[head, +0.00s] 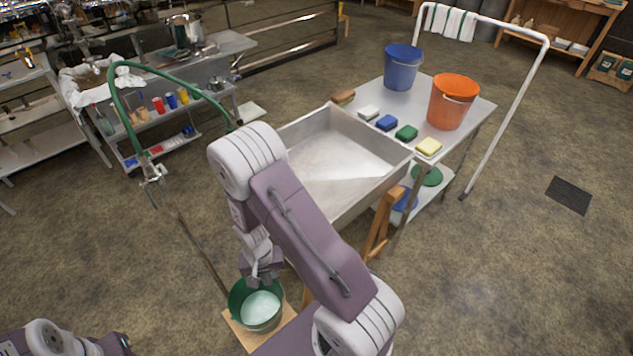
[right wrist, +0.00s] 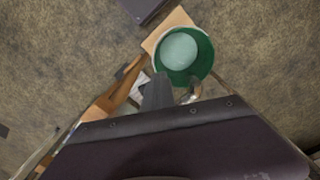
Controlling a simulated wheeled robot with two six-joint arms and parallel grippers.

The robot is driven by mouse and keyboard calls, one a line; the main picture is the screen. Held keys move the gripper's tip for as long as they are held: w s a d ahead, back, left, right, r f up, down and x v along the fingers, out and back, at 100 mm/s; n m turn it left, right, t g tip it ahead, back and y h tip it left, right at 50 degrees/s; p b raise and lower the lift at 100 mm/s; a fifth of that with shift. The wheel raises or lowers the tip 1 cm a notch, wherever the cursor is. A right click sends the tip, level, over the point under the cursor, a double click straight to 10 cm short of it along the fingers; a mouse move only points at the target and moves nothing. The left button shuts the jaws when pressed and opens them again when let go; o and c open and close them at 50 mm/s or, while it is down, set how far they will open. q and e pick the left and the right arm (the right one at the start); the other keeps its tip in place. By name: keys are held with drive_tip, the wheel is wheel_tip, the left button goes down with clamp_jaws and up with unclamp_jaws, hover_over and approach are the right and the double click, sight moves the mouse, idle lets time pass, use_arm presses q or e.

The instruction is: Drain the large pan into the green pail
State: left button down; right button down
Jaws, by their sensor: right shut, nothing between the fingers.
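The large pan (head: 345,160) is a wide, shallow metal tray in the middle of the head view. Its inner floor looks pale and shiny; I cannot tell how much liquid is in it. The green pail (head: 236,312) stands below the pan's near left corner, with whitish liquid in it; the right wrist view shows it too (right wrist: 208,50). My right gripper (head: 262,277) is shut and empty, just above the pail's far rim. A small metal fitting (right wrist: 192,94) shows beside the pail in the right wrist view. My arm hides the pan's near left side. My left gripper is out of view.
The pail stands on a wooden board (head: 238,333). A metal table (head: 470,110) behind the pan holds a blue bucket (head: 402,70), an orange bucket (head: 452,105) and several sponges. A green hose (head: 122,100) arches at the left.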

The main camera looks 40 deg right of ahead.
drive_tip(key=shift+s+d, duration=0.25)
drive_tip(key=shift+d, duration=0.25)
drive_tip(key=shift+s+d, duration=0.2)
drive_tip(key=shift+d, duration=0.35)
drive_tip(key=shift+d, duration=0.15)
wheel_tip(320, 180, up, 9)
drive_tip(key=a+p, duration=0.2)
drive_tip(key=p, duration=0.6)
drive_tip(key=shift+p, duration=0.35)
